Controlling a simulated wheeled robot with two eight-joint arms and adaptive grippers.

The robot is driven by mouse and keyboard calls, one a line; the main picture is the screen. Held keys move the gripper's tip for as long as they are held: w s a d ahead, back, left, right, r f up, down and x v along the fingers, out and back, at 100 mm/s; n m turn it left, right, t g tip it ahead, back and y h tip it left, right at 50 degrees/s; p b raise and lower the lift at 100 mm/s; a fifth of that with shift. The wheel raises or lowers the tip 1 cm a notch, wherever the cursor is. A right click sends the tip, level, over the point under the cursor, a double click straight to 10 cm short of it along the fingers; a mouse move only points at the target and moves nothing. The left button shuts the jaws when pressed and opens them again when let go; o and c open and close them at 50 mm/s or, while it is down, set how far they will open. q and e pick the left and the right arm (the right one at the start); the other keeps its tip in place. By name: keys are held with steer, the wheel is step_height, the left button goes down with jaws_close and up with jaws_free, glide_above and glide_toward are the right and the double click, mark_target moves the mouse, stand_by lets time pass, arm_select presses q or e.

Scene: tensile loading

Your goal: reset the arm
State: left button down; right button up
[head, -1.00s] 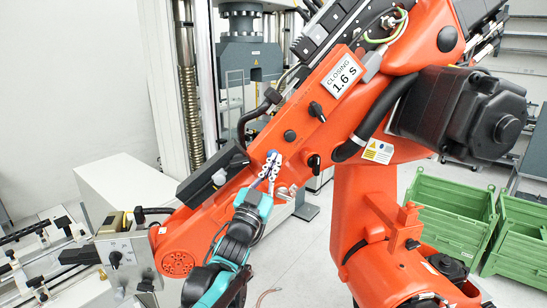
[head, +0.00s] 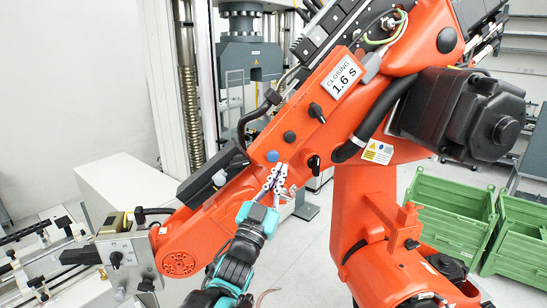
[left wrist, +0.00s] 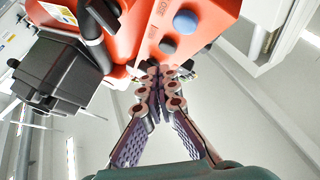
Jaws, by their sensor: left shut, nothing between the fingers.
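The orange industrial arm (head: 330,100) fills the middle of the head view and carries a label reading "CLOSING 1.6 S". A blue round button (head: 273,156) sits on its lower side, with a black button (head: 290,136) and black knobs (head: 316,111) up and to its right. In the left wrist view the shut fingertips (left wrist: 160,68) lie below the blue button (left wrist: 186,21) and black button (left wrist: 168,45). My right gripper is in neither view.
Green crates (head: 452,210) stand on the floor at the right. A grey testing machine (head: 245,60) stands behind, with a white box (head: 125,185) at the left. A metal end fitting (head: 128,255) hangs at the orange arm's lower left end.

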arm_select(q)
steer(key=shift+s, duration=0.1)
steer(key=s+a+f+n+g+y+b, duration=0.2)
steer(key=a+f+y+b, duration=0.3)
steer(key=f, duration=0.6)
steer(key=s+a+f+n+g+y+b, duration=0.15)
steer(key=s+a+f+b, duration=0.35)
steer(key=f, duration=0.6)
steer(key=a+f+n+g+y+b, duration=0.25)
steer(key=f+b, duration=0.45)
steer(key=f, duration=0.4)
steer(key=s+a+f+g+b, duration=0.1)
steer(key=s+f+g+b, duration=0.2)
steer(key=s+f, duration=0.3)
steer(key=s+a+f+n+g+b, duration=0.1)
steer(key=s+f+b, duration=0.4)
steer(key=f, duration=0.9)
steer(key=s+a+f+g+b, duration=0.3)
steer(key=s+f+g+b, duration=0.1)
steer(key=s+f, duration=0.4)
steer(key=shift+f+g+y+b, duration=0.3)
steer(key=shift+f+b, duration=0.15)
steer(key=shift+f, duration=0.5)
